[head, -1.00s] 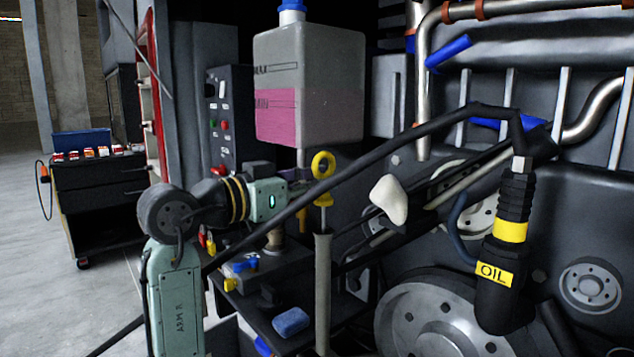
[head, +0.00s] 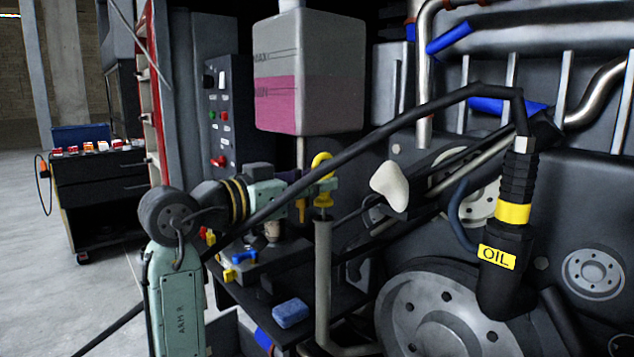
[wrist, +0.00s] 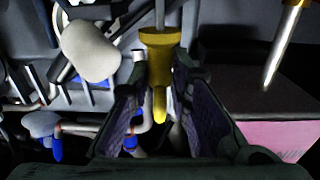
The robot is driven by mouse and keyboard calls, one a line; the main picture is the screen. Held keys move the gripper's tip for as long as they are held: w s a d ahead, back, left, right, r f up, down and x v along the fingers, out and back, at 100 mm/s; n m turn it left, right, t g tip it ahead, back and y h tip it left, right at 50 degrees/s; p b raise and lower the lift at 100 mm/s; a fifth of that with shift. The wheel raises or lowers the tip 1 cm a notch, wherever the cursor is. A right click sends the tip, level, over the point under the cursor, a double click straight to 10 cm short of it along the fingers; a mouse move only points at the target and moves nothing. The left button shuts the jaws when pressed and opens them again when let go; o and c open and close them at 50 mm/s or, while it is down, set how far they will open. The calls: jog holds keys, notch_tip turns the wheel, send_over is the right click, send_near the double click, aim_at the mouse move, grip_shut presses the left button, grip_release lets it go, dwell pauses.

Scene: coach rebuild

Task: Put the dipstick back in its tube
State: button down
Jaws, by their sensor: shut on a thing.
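My gripper (head: 320,187) is shut on the handle and holds the dipstick upright over the grey tube (head: 323,275). In the head view the collar sits at or just above the tube's top; whether it is fully seated I cannot tell. Most of the rod is hidden in the tube. In the wrist view the yellow handle (wrist: 159,103) lies between the fingers of my gripper (wrist: 166,88), with a grey shaft running up past the collar.
A black hose crosses in front of my wrist to the oil filler (head: 497,257). The pink-filled tank (head: 308,75) hangs behind and above. A white rounded object (head: 389,187) is right of the tube. A blue sponge (head: 291,313) lies on a dark shelf. A tool cart stands left.

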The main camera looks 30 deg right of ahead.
aim_at(318, 200)
jog(key=shift+f+b, duration=0.95)
jog(key=shift+f, duration=0.55)
jog(key=c, duration=1.4)
grip_release()
jog(key=o, duration=0.4)
jog(key=shift+a, duration=0.1)
jog(key=s+a, duration=0.1)
jog(key=a, duration=0.6)
jog(key=shift+a, duration=0.4)
jog(key=shift+a, duration=0.1)
